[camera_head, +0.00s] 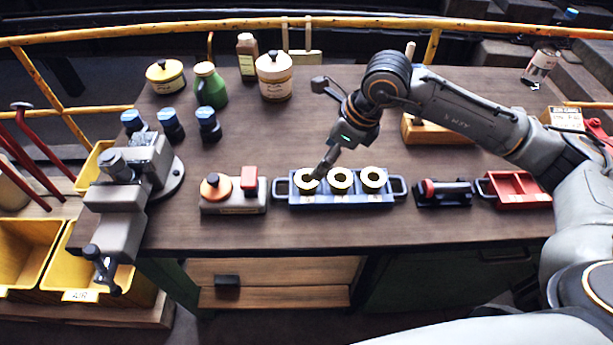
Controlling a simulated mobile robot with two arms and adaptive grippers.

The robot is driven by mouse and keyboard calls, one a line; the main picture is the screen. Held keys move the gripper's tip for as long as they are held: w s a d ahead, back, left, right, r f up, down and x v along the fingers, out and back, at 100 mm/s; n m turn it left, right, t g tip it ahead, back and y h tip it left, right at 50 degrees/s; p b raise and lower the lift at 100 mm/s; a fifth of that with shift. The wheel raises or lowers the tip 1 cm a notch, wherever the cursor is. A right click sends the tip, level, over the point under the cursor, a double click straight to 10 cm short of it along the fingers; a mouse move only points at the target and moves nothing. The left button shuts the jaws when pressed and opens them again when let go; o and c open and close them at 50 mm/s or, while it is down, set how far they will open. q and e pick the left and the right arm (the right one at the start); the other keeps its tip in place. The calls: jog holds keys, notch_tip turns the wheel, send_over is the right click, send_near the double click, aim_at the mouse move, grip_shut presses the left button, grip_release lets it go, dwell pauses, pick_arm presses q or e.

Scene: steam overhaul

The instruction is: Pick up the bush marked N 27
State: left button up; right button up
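Three pale ring-shaped bushes stand in a row in a blue tray (284,198) with a handle at each end: a left bush (302,186), a middle bush (341,180) and a right bush (373,178). The markings are too small to read, so I cannot tell which is N 27. My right gripper (318,174) reaches in from the right and points down at the left bush. Its fingertips overlap that bush's right side. Whether they touch or grip it is unclear. My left gripper is out of view.
Left of the tray is a block with an orange knob (234,201), then a grey vice (125,190). Right are a black fixture (443,193) and a red tray (518,190). A wooden block (437,132), green can (210,88) and jars stand behind. The centre-left tabletop is clear.

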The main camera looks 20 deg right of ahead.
aim_at(309, 174)
jog(key=x, duration=0.3)
jog(key=shift+w+f, duration=0.1)
jog(key=shift+w, duration=0.1)
jog(key=shift+a+f+p, duration=0.35)
jog(key=shift+f+p, duration=0.25)
jog(key=shift+p, duration=0.05)
jog(key=shift+a+f+p, duration=0.3)
jog(key=shift+f+p, duration=0.25)
jog(key=shift+p, duration=0.05)
jog(key=shift+x, duration=1.1)
jog(key=shift+w+f, duration=0.2)
jog(key=shift+f, duration=0.05)
jog(key=shift+c, duration=1.1)
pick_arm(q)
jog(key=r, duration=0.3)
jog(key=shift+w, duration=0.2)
pick_arm(e)
jog(key=c, duration=1.4)
jog(key=shift+r, duration=0.1)
